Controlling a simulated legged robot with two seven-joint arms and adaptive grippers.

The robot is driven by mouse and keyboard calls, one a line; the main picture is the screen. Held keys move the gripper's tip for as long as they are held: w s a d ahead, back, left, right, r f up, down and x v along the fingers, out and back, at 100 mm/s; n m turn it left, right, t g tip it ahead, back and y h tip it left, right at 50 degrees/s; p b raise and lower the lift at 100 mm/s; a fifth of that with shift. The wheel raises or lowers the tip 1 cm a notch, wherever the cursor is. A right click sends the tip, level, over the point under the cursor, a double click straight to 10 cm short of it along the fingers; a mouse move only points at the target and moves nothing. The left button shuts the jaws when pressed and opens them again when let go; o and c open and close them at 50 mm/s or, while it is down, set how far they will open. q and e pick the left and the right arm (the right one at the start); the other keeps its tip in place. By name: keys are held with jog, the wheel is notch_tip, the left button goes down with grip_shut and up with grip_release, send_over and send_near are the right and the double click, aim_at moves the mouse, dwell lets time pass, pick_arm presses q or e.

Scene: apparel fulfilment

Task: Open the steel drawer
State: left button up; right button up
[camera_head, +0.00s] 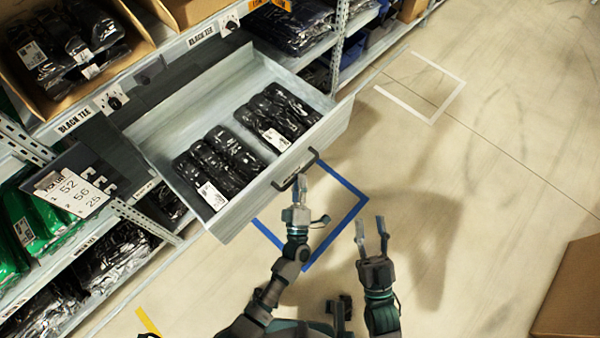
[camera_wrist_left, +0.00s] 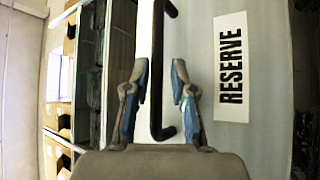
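The steel drawer (camera_head: 165,160) stands pulled well out from the shelving, its inside showing with black bagged garments (camera_head: 222,160) in it. Its black handle (camera_head: 312,157) is on the front panel; it also shows upright in the left wrist view (camera_wrist_left: 157,100), beside a RESERVE label (camera_wrist_left: 231,66). My left gripper (camera_head: 302,183) is at the handle. In the left wrist view its fingertips (camera_wrist_left: 160,75) are apart, one on each side of the handle bar, with visible gaps. My right gripper (camera_head: 371,230) is open and empty above the floor, right of the drawer front.
Shelving with boxes and bagged garments runs along the left and top. A pick list sign (camera_head: 72,190) hangs beside the drawer. Blue tape (camera_head: 350,220) marks the floor below the drawer front. A cardboard box (camera_head: 570,295) stands at lower right. The floor on the right is mostly clear.

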pick_arm(q)
jog(key=v, duration=0.9)
jog(key=shift+s+f, duration=0.2)
jog(key=shift+r, duration=0.1)
